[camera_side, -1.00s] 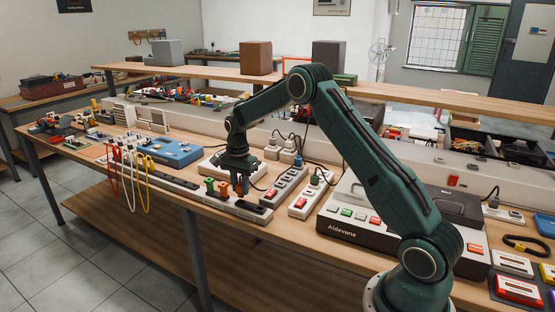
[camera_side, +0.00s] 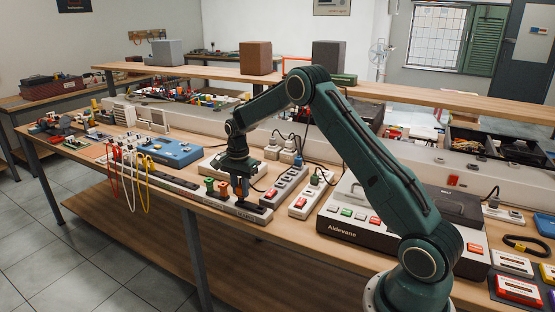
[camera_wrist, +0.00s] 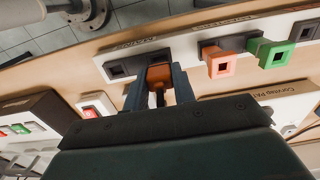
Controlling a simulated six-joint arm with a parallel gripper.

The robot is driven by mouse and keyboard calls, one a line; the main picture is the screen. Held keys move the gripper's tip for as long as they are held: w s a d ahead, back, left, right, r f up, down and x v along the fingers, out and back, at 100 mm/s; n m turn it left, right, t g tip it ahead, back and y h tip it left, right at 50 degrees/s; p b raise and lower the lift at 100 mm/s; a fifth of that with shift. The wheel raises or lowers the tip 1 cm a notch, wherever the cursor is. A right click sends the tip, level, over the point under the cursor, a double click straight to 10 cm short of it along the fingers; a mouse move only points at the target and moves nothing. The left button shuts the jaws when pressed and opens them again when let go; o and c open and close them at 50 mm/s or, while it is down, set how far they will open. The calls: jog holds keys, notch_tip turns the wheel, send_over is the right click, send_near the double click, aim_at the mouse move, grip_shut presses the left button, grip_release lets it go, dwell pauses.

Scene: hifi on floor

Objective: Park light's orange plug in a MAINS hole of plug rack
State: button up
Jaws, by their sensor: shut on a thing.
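My gripper (camera_wrist: 159,88) is shut on an orange plug (camera_wrist: 159,74), which sits between its two fingers in the wrist view. In the side view my gripper (camera_side: 240,190) is low over the right part of the plug rack (camera_side: 180,186). The rack's dark plate (camera_wrist: 117,69) has a square hole showing left of the held plug. The plug's tip is hidden, so I cannot tell whether it is in a hole. Another orange plug (camera_wrist: 219,63) and a green plug (camera_wrist: 272,53) stand in the rack to the right in the wrist view.
Power strips (camera_side: 284,187) with red switches lie right of the rack, and a grey Aldevane unit (camera_side: 345,226) stands beyond them. Red, white and yellow leads (camera_side: 149,190) hang over the front edge at left.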

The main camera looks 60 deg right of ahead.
jog(key=shift+f, duration=0.95)
dwell(1.9)
jog(key=o, duration=1)
jog(key=shift+r, duration=0.1)
notch_tip(320, 180, up, 14)
jog(key=shift+f, duration=0.2)
jog(key=shift+r, duration=0.2)
jog(key=shift+r, duration=2.3)
